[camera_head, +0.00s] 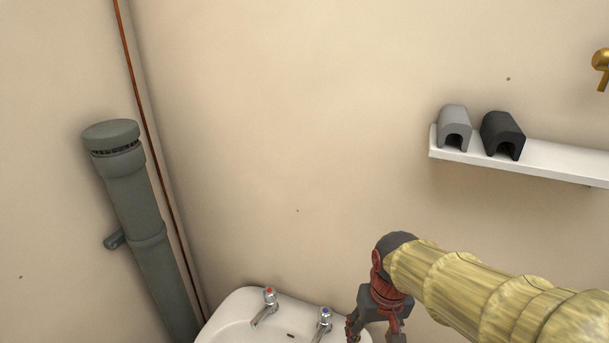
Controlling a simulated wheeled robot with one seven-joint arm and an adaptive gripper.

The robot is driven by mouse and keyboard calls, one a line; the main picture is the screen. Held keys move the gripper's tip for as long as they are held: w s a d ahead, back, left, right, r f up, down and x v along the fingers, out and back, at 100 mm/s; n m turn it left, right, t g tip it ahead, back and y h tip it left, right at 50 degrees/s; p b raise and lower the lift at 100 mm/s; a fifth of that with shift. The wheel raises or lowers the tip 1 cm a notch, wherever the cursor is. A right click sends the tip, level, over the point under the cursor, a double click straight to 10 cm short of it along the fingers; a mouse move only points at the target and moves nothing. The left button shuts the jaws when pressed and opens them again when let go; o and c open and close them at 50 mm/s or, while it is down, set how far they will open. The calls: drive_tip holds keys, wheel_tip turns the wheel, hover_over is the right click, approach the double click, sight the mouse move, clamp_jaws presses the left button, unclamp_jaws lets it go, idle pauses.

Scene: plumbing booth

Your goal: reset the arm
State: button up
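My arm (480,295) reaches in from the lower right, covered in a yellowish ribbed sleeve. My gripper (376,326), dark grey and red, hangs downward at its end, over the right side of the sink. The fingers run to the bottom edge of the picture and their tips are cut off or too small to make out. I cannot tell whether they are open or shut, or whether anything is between them.
A white sink (238,308) has a red-marked tap (267,304) and a blue-marked tap (322,321). A grey pipe (143,225) and thin copper pipe (157,150) stand left. A white shelf (560,161) holds a light grey block (453,122) and dark block (502,131). A brass fitting (602,62) is upper right.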

drive_tip(key=s+d+r+t+b, duration=0.2)
drive_tip(key=s+d+r+t, duration=0.2)
drive_tip(key=s+r, duration=0.3)
drive_tip(key=shift+s+d+m+b, duration=0.3)
drive_tip(key=shift+s+m, duration=0.1)
drive_tip(key=shift+s, duration=1.25)
